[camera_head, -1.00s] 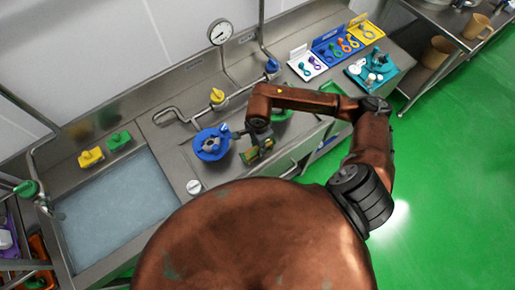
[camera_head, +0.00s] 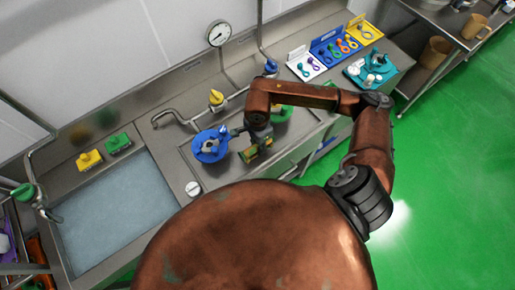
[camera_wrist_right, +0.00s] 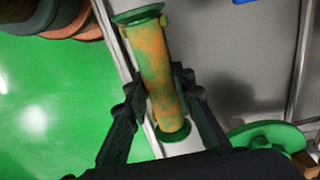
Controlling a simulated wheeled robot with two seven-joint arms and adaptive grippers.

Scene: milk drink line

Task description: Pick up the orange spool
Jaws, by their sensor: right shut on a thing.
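The orange spool (camera_wrist_right: 153,60) is a cylinder with worn orange and green patches and green flanges at both ends. In the right wrist view it lies lengthwise between the two dark fingers of my right gripper (camera_wrist_right: 160,92), which is shut on it. In the head view my right gripper (camera_head: 260,142) is over the front part of the steel counter, with the spool (camera_head: 251,154) showing small and partly covered below it. I cannot tell whether the spool touches the counter. My left gripper is not in view.
A blue round fixture (camera_head: 209,146) stands just left of the gripper, and a green round part (camera_head: 284,113) is behind it to the right. A water-filled sink (camera_head: 115,210) is at left. Coloured trays (camera_head: 342,44) and a teal fixture (camera_head: 370,72) are at the back right.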

